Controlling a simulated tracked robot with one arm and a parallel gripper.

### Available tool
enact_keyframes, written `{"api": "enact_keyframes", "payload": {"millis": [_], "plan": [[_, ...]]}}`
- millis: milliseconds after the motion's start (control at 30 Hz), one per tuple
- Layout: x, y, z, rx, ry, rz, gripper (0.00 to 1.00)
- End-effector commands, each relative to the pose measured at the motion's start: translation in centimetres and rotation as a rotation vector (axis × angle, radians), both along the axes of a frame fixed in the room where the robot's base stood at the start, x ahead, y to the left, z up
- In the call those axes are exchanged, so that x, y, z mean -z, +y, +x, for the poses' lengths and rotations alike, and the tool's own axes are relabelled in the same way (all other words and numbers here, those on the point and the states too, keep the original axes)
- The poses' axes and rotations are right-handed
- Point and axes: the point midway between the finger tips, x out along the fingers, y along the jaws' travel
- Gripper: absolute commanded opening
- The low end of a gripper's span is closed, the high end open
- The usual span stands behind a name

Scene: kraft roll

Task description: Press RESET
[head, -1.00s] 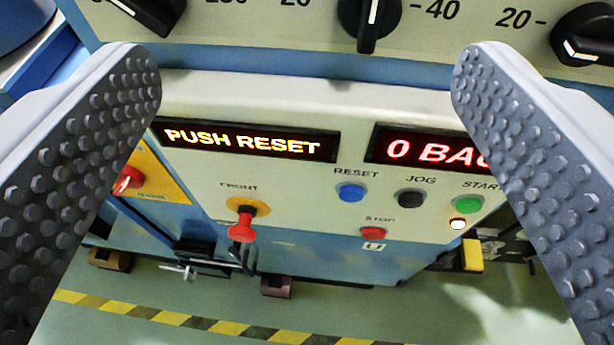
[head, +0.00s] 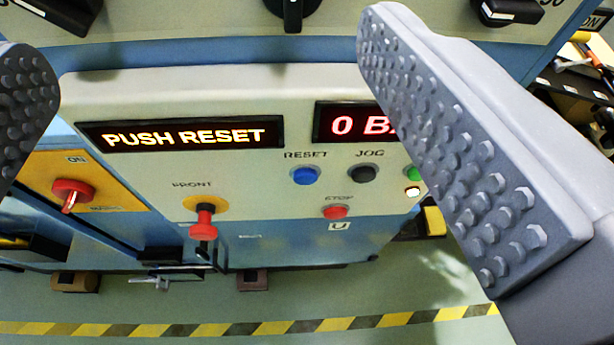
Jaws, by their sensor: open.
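The blue RESET button (head: 305,175) sits on the pale front panel (head: 140,92), under its printed label. The lit display (head: 184,136) to its upper left reads PUSH RESET. My gripper (head: 205,70) is open and empty, one finger at the far left edge and the other at the right, both with studded pads.
A black JOG button (head: 363,174) is right of RESET, and a red STOP button (head: 336,212) is below. A red FRONT knob (head: 204,222) and a red mains switch (head: 72,193) are to the left. Dark dials (head: 292,12) line the panel above. Yellow-black floor tape (head: 270,327) runs below.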

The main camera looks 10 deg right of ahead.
Motion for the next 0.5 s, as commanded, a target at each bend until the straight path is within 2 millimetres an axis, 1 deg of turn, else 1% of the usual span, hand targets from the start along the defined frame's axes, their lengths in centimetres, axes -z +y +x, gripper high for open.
{"api": "enact_keyframes", "payload": {"millis": [100, 133, 167, 200, 267, 300, 367, 400, 500], "plan": [[0.0, 0.0, 0.0, 0.0, 0.0, 0.0, 0.78], [0.0, 0.0, 0.0, 0.0, 0.0, 0.0, 0.75], [0.0, 0.0, 0.0, 0.0, 0.0, 0.0, 0.67], [-0.01, 0.0, -0.01, 0.0, 0.0, 0.0, 0.56], [-0.01, 0.0, 0.0, 0.0, 0.0, 0.0, 0.39], [-0.01, 0.0, 0.0, 0.0, 0.0, 0.0, 0.28], [0.0, 0.0, 0.0, 0.0, 0.0, 0.0, 0.11], [0.0, 0.0, 0.0, 0.0, 0.0, 0.0, 0.0], [0.0, 0.0, 0.0, 0.0, 0.0, 0.0, 0.0]]}}
